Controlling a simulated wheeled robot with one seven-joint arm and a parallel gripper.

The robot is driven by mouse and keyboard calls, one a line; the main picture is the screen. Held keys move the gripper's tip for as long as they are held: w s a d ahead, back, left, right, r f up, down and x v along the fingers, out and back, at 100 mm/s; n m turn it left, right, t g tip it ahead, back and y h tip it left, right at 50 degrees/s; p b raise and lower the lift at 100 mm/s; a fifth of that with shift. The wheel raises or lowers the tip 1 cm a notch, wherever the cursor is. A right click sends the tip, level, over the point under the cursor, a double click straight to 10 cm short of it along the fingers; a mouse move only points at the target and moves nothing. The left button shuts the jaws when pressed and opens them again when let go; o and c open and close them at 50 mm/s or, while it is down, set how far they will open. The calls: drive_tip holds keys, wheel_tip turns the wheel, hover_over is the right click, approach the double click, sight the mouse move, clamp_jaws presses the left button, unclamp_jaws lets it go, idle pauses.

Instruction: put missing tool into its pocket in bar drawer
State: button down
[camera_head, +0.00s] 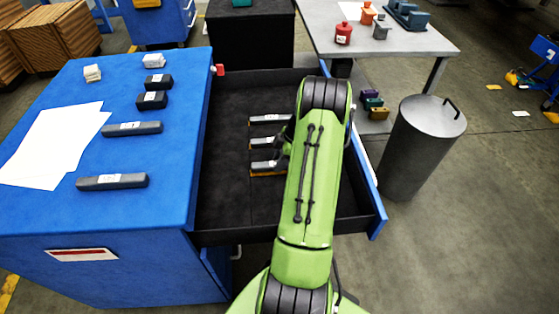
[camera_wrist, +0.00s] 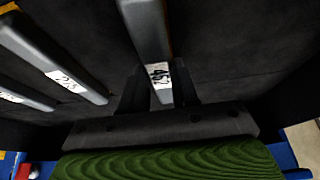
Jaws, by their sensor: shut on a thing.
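My gripper (camera_wrist: 159,88) is shut on a grey bar (camera_wrist: 148,35) with a white number label; its two dark fingers stand on either side of the bar in the wrist view. The bar drawer (camera_head: 225,185) is pulled out from the blue cabinet and has a dark floor. Grey labelled bars (camera_head: 264,143) lie in it left of my arm, with orange showing along some edges. Two other bars (camera_wrist: 55,60) lie left of the held one in the wrist view. My arm hides most of my gripper and the drawer's right part in the head view. The held bar's height above the floor cannot be told.
The blue cabinet top (camera_head: 165,200) carries two long bars (camera_head: 112,181), smaller dark blocks (camera_head: 152,99) and white paper (camera_head: 50,140). A grey bin (camera_head: 420,150) stands right of the drawer. A grey table (camera_head: 420,40) with coloured objects stands behind it. The drawer's left floor is clear.

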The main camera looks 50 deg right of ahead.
drive_tip(key=shift+f+b, duration=0.45)
drive_tip(key=shift+b, duration=0.1)
idle(0.4)
drive_tip(key=c, duration=0.8)
unclamp_jaws()
drive_tip(key=p+v, duration=0.5)
drive_tip(key=v, duration=1)
drive_tip(key=shift+s+d+r+p, duration=0.15)
drive_tip(key=shift+r+p, duration=0.15)
drive_tip(key=shift+p, duration=0.05)
